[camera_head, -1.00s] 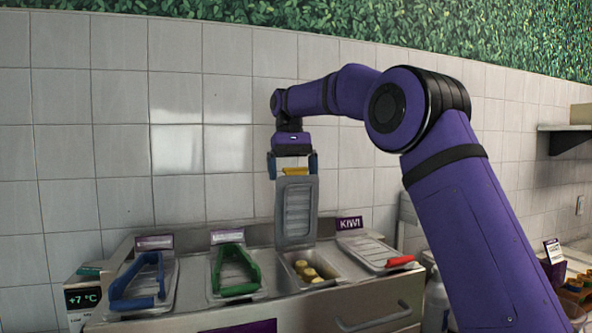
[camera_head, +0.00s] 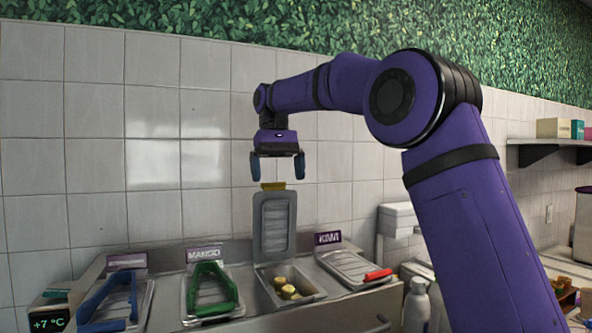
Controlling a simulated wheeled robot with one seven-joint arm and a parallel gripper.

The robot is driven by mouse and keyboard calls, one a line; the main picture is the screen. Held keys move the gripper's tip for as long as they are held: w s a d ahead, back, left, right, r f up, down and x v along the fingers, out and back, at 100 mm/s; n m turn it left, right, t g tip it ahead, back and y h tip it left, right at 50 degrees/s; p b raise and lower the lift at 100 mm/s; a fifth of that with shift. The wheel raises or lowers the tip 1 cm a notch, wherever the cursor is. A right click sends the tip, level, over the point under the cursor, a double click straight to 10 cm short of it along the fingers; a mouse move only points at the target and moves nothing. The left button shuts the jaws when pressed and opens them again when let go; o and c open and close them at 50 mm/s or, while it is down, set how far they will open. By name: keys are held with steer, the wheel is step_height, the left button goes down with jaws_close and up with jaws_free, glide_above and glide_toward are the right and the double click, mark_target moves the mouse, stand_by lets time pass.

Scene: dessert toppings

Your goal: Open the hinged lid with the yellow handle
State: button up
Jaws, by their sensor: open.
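The hinged lid (camera_head: 274,224) with the yellow handle (camera_head: 273,186) stands upright at the back of its bin, with the handle at its top edge. The open bin (camera_head: 300,298) below it holds a few yellowish pieces (camera_head: 287,290). My gripper (camera_head: 278,178) points down just above the yellow handle. Its two fingers are spread wide and hold nothing. The fingertips look slightly above or level with the handle, and I see no contact.
To the left are closed lids with a green handle (camera_head: 211,288) and a blue handle (camera_head: 108,296). To the right is a closed lid with a red handle (camera_head: 378,275). A KIWI label (camera_head: 328,238) stands behind it. The tiled wall (camera_head: 150,170) is close behind.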

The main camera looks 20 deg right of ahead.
steer(key=s+r, duration=0.1)
steer(key=s, duration=0.9)
steer(key=shift+s, duration=0.25)
steer(key=s+d+f+t, duration=0.3)
steer(key=s+f, duration=0.5)
steer(key=s, duration=0.4)
steer(key=s+d+f+t, duration=0.3)
steer(key=s+f+t, duration=0.2)
steer(key=s+f, duration=0.4)
steer(key=s, duration=0.2)
steer(key=shift+s+d+f+t, duration=0.15)
steer(key=shift+s+d+t, duration=0.15)
steer(key=shift+s+t, duration=0.1)
